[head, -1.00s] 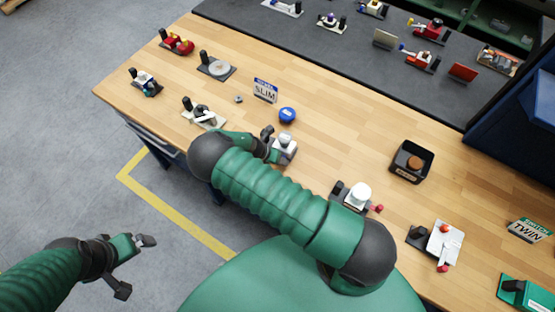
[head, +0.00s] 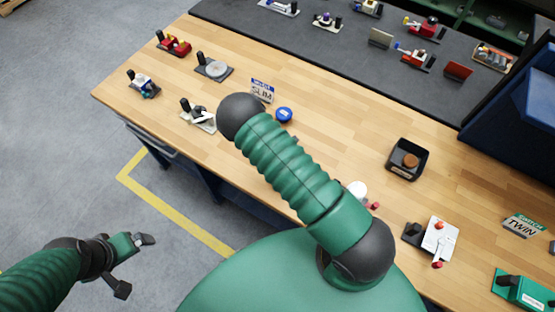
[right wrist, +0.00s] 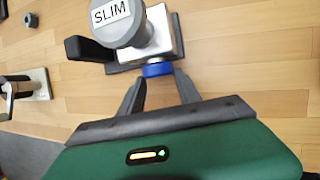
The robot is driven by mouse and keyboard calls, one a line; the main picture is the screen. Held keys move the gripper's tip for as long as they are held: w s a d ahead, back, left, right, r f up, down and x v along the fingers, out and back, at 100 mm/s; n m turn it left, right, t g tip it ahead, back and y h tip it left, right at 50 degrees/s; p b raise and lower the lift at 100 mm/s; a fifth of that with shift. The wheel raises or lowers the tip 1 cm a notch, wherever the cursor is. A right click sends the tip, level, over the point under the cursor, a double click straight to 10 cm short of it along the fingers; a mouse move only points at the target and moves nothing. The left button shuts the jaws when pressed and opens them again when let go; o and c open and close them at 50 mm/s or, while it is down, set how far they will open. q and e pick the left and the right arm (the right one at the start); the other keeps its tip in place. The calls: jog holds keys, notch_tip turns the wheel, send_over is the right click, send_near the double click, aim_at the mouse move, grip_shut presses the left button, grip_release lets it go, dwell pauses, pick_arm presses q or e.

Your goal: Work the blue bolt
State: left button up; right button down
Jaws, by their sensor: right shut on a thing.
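In the right wrist view, a blue bolt (right wrist: 158,70) sticks out of the near side of a silver block with a grey round top labelled SLIM (right wrist: 113,20). A black handle (right wrist: 88,48) stands on the block's left. My right gripper (right wrist: 159,80) has one finger on each side of the bolt and is shut on it. In the head view my own arm hides this gripper, the bolt and the block. My left gripper (head: 134,264) is open and empty, over the floor left of the table.
A white-topped fixture (head: 357,190) is partly behind my arm. Bare wood lies between the blue thing and the tray.

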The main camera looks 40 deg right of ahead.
jog(key=c, duration=1.1)
grip_release()
jog(key=shift+a, duration=0.1)
jog(key=shift+r, duration=0.1)
jog(key=b+v, duration=0.2)
jog(key=v, duration=1.4)
jog(key=shift+a+r, duration=0.15)
jog(key=shift+r, duration=0.15)
